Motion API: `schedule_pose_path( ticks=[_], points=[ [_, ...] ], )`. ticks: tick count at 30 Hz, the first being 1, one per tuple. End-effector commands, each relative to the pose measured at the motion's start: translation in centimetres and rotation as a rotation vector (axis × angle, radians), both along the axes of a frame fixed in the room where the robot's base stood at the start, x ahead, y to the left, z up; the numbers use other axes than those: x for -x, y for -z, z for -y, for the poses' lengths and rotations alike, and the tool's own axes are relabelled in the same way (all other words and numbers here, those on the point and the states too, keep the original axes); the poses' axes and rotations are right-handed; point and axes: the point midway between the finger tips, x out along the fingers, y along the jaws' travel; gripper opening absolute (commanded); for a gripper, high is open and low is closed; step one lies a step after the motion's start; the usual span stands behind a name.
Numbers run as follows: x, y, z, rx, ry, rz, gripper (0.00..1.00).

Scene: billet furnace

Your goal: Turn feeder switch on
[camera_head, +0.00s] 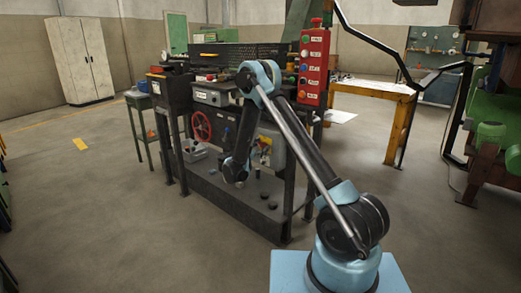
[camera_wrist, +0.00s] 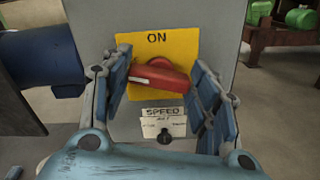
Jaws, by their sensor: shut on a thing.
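The feeder switch (camera_wrist: 160,76) is a red rotary handle on a yellow plate (camera_wrist: 181,47) marked "ON" in the wrist view. Its bar lies nearly level, with the right end slightly lower. My gripper (camera_wrist: 160,66) has one blue-grey finger at each end of the handle and is shut on it. The fingers partly cover the handle's ends. In the head view, the yellow plate (camera_head: 265,144) shows low on the machine behind my arm. My gripper is mostly hidden there.
A "SPEED" label (camera_wrist: 163,113) with a small black knob (camera_wrist: 164,137) sits below the switch. A red button panel (camera_head: 314,65) stands above at the right. A red handwheel (camera_head: 202,127) is at the left. A yellow-legged table (camera_head: 399,130) is further right.

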Motion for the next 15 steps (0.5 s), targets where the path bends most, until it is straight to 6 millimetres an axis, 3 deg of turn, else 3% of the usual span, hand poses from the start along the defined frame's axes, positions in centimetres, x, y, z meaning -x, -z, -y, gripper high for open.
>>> schedule_pose_path(
  ticks=[15],
  points=[
    [0.20,0.16,0.17,-0.387,0.002,0.301,0.31]
  ],
)
